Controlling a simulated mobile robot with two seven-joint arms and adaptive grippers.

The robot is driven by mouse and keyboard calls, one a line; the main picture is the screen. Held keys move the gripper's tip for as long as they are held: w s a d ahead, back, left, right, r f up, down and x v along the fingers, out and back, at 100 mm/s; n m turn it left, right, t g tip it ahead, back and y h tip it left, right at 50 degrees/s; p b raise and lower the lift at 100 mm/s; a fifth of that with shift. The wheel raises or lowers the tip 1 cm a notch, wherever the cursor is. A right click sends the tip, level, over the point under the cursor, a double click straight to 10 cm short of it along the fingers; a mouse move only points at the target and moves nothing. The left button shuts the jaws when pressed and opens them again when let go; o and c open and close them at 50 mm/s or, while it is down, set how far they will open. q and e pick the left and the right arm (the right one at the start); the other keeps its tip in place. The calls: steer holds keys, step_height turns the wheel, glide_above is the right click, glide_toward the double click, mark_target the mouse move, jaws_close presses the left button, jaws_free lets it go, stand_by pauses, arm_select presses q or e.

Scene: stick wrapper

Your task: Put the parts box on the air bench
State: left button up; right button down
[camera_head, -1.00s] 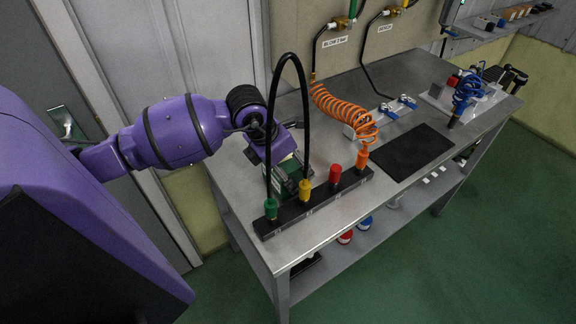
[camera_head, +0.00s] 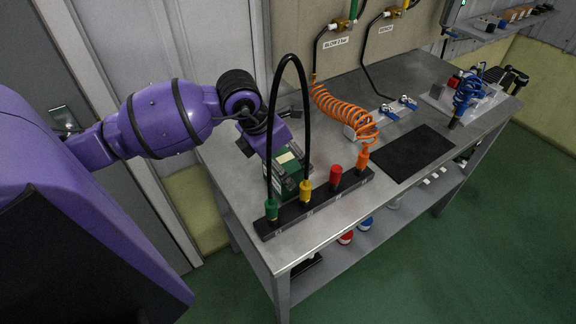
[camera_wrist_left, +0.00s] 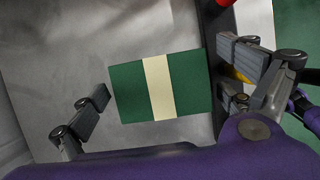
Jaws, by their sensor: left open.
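The parts box, green with a cream band across its top, sits on the metal bench (camera_head: 330,215) behind the black fitting rail; in the head view the box (camera_head: 287,166) is partly hidden by my gripper and the rail. In the left wrist view the box (camera_wrist_left: 186,84) lies below and between the fingers. My left gripper (camera_head: 272,160) is open above the box, with one finger pad on each side; a gap shows between the left pad and the box in the wrist view. My right gripper is not in view.
The black rail (camera_head: 318,204) with green, yellow, red and orange fittings stands close in front of the box. A black hose (camera_head: 305,100) arches over it. An orange coiled hose (camera_head: 340,108) lies to the right. A black mat (camera_head: 412,152) lies bare farther right.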

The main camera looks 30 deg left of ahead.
arm_select(q)
steer(key=v, duration=0.8)
steer(key=shift+s, duration=0.1)
